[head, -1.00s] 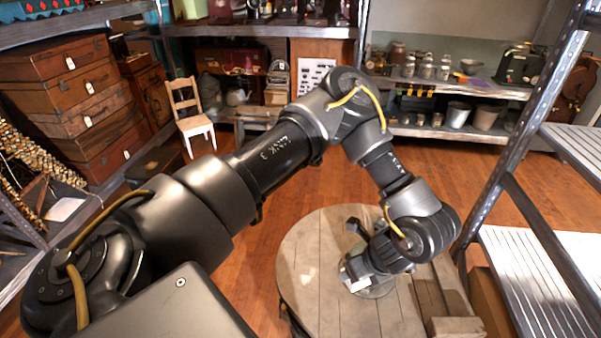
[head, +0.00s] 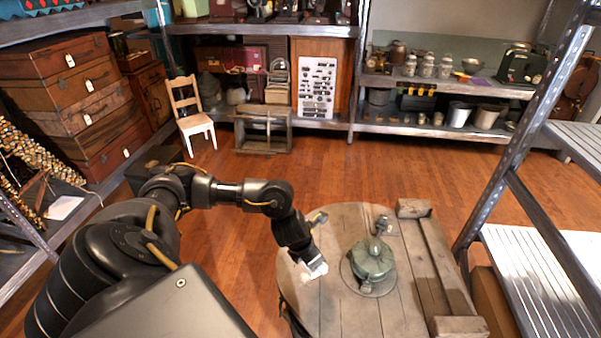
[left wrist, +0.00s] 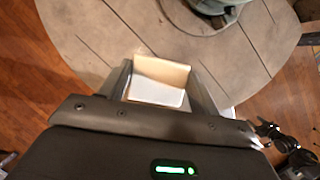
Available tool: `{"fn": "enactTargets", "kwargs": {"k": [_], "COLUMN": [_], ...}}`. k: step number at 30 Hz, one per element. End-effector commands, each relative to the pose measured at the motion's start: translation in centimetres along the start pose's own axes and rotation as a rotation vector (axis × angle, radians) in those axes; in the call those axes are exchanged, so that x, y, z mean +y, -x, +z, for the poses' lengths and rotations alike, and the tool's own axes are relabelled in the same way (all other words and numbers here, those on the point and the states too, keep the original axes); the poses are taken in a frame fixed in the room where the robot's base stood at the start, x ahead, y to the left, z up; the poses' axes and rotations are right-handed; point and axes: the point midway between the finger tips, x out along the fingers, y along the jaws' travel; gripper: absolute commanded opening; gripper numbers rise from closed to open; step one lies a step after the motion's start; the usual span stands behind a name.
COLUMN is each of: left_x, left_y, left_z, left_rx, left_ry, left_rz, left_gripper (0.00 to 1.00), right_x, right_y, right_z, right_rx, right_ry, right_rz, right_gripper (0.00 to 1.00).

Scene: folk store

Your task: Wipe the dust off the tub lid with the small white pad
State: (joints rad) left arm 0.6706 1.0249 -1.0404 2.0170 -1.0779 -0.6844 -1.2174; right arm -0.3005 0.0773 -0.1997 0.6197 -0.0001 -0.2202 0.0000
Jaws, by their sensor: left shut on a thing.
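The tub lid (head: 335,310) is a round top of pale grey-brown planks, low in the middle of the head view. It also fills the upper part of the left wrist view (left wrist: 105,30). My left gripper (head: 308,262) is over the lid's left part, shut on the small white pad (head: 316,271). In the left wrist view the pad (left wrist: 158,82) sits between the two fingers. I cannot tell whether the pad touches the lid. A faint pale patch shows on the lid beside the gripper; I cannot tell if it is dust. My right gripper is not in view.
A green metal device (head: 373,260) stands on the lid, right of my gripper. A wooden frame (head: 440,270) lies at the lid's right side. A metal shelf rack (head: 515,180) rises on the right. Open wooden floor (head: 240,260) lies left of the lid.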

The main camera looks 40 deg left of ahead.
Motion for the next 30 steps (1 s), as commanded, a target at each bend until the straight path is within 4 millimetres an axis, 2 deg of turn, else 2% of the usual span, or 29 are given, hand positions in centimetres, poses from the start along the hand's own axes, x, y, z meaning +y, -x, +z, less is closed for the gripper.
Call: {"fn": "enactTargets", "kwargs": {"k": [3,10,20,30], "left_x": [2.1,4.0,4.1,4.0], "left_y": [-0.4,-0.6,-1.0,-3.7], "left_z": [-1.4,-2.4,-2.7,-3.7], "left_rx": [0.004,0.001,0.0,0.001], "left_ry": [-0.105,-0.241,-0.261,-0.262], "left_rz": [-0.043,-0.101,-0.109,-0.11], "left_gripper": [0.44,0.44,0.44,0.44], "right_x": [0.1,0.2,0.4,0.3], "right_y": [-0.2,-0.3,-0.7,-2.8], "right_z": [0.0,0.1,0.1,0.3], "right_rx": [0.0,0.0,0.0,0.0], "right_ry": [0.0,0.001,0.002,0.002], "right_rz": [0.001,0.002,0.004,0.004], "right_gripper": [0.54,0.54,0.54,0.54]}}
